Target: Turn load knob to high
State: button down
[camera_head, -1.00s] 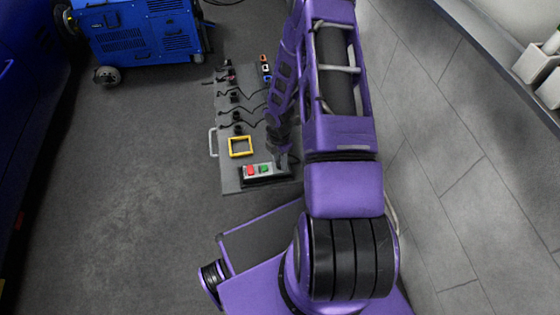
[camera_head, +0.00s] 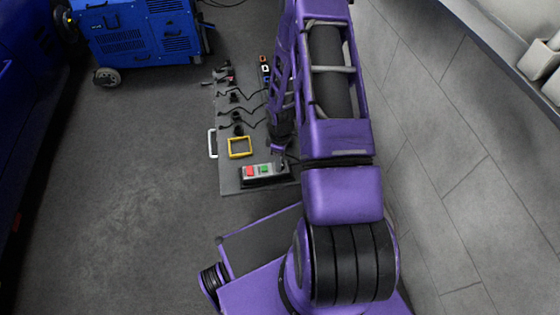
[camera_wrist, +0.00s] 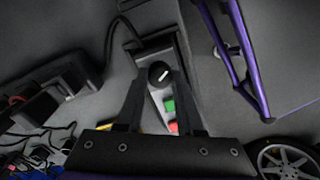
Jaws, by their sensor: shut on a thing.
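The load knob (camera_wrist: 158,72) is round and black with a short white mark slanting up to the right. It sits on the grey control box in the wrist view, beyond the green button (camera_wrist: 169,105) and the red button (camera_wrist: 173,126). My gripper (camera_wrist: 159,79) has one finger on each side of the knob and is shut on it. In the head view, my gripper (camera_head: 283,160) is at the right end of the control box (camera_head: 258,181). There it hides the knob. The red button (camera_head: 250,171) and green button (camera_head: 264,169) stay visible.
The control box lies on a dark board (camera_head: 229,180) with a yellow frame (camera_head: 240,147), black connectors and cables. A blue machine (camera_head: 140,35) stands at the upper left. A wall with a ledge runs along the right. The floor left of the board is clear.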

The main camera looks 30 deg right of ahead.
jog(key=shift+m, duration=1.1)
jog(key=c, duration=0.5)
grip_release()
jog(key=r+p, duration=0.1)
jog(key=r, duration=0.4)
jog(key=r+p, duration=0.1)
jog(key=r, duration=0.5)
jog(key=r+p, duration=0.1)
jog(key=r, duration=0.5)
jog(key=shift+w+d+r, duration=0.1)
jog(key=shift+d+r, duration=0.1)
jog(key=shift+d, duration=0.05)
